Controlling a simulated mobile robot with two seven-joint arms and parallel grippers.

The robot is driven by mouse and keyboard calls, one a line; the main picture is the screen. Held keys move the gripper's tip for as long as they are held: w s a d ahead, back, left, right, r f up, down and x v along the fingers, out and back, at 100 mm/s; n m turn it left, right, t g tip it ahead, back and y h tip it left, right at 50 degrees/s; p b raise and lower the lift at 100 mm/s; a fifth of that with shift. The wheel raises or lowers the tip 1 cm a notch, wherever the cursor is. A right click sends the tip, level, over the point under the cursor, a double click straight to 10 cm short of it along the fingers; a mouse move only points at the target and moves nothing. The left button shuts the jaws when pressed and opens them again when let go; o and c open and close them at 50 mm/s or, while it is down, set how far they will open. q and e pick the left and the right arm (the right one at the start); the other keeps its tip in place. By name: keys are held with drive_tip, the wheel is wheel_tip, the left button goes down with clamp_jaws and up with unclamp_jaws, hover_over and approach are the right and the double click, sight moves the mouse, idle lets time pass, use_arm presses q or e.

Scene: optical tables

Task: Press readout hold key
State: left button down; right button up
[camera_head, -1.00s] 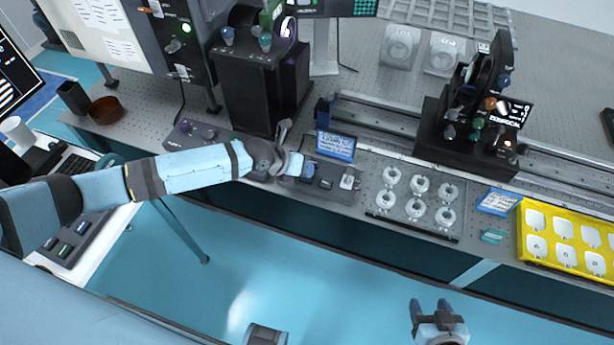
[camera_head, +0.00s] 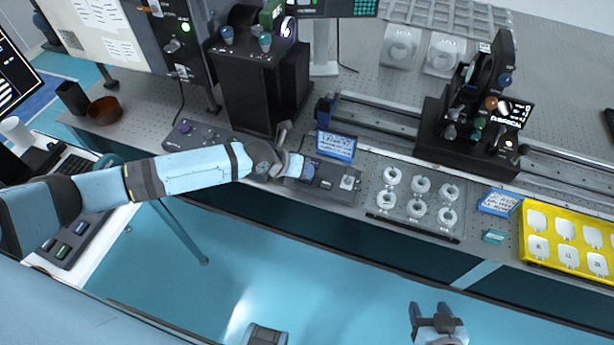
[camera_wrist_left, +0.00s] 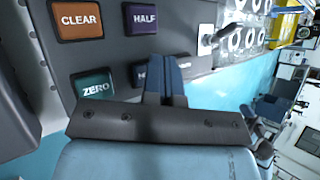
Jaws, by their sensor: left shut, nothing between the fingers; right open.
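The readout key panel (camera_head: 333,193) is a dark box at the front edge of the optical table. In the left wrist view it carries an orange CLEAR key (camera_wrist_left: 81,19), a purple HALF key (camera_wrist_left: 145,18), a teal ZERO key (camera_wrist_left: 93,88) and a dark key whose label starts with "H" (camera_wrist_left: 139,74). The rest of that label is hidden behind my left fingers. My left gripper (camera_head: 306,170) is shut and empty, with its fingertips (camera_wrist_left: 166,62) over or beside this dark key; I cannot tell whether they touch it. My right gripper (camera_head: 431,309) is open and empty, in front of the table.
A toggle switch (camera_wrist_left: 207,40) stands on the panel's right part. A blue-framed sign (camera_head: 336,147) stands behind the panel. A clear tray of white rings (camera_head: 379,207) and a yellow tray (camera_head: 526,237) lie to the right. A black instrument tower (camera_head: 247,95) rises behind.

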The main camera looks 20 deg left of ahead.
use_arm(q)
drive_tip(key=shift+r+p, duration=0.3)
drive_tip(key=shift+r, duration=0.5)
drive_tip(key=shift+r+p, duration=1.1)
drive_tip(key=shift+r, duration=0.8)
drive_tip(key=shift+r+p, duration=0.3)
drive_tip(key=shift+r, duration=0.3)
